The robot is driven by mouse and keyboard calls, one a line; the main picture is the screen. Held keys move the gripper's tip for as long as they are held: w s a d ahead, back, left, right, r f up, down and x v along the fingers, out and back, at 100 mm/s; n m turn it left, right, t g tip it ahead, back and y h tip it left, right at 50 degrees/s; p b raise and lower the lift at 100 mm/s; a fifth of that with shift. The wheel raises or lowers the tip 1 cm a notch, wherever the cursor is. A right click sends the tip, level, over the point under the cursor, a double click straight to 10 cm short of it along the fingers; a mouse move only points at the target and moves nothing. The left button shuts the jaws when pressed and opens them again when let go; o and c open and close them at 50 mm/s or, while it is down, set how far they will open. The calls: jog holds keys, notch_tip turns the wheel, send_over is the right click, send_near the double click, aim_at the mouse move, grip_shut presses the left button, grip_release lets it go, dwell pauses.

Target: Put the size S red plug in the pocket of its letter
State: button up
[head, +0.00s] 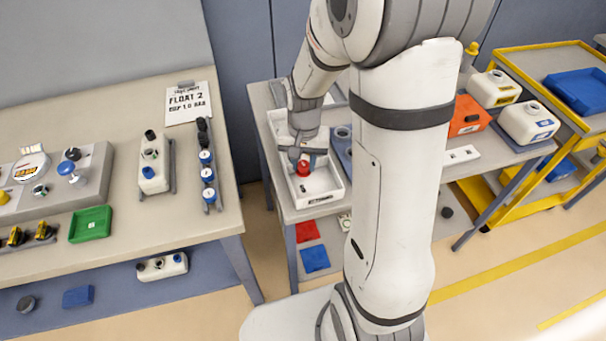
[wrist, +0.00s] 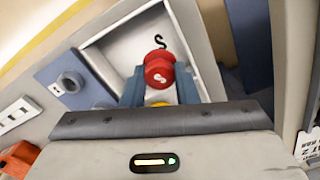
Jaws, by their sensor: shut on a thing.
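A yellow part shows just below the plug, between the fingers. Behind the plug is a white walled tray (wrist: 112,52) with a black letter S on its floor. In the head view the red plug (head: 304,168) is under my gripper (head: 303,158), over the inside of the white tray (head: 333,199). I cannot tell whether the plug touches the tray floor.
A blue block with a round fitting (wrist: 70,84) stands beside the tray. An orange container (head: 468,117) and white containers (head: 528,122) stand to the right. The left bench (head: 120,225) holds a green tray (head: 90,224) and blue-capped parts. My arm hides part of the middle bench.

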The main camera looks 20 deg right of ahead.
aim_at(304, 164)
jog(key=shift+f, duration=2.95)
jog(key=shift+f, duration=0.15)
jog(key=o, duration=0.7)
notch_tip(304, 164, up, 12)
jog(key=shift+r, duration=0.2)
jog(key=s+r+n+t, duration=0.1)
jog(key=s+r, duration=0.2)
jog(key=s, duration=0.1)
jog(key=s+r+n+t, duration=0.1)
jog(key=s+r+n, duration=0.1)
jog(key=s, duration=0.3)
jog(key=s+r+n+t, duration=0.1)
jog(key=s+r, duration=0.3)
jog(key=s, duration=0.1)
jog(key=shift+s+a+n, duration=0.15)
jog(key=shift+s+n, duration=0.1)
jog(key=shift+n, duration=0.05)
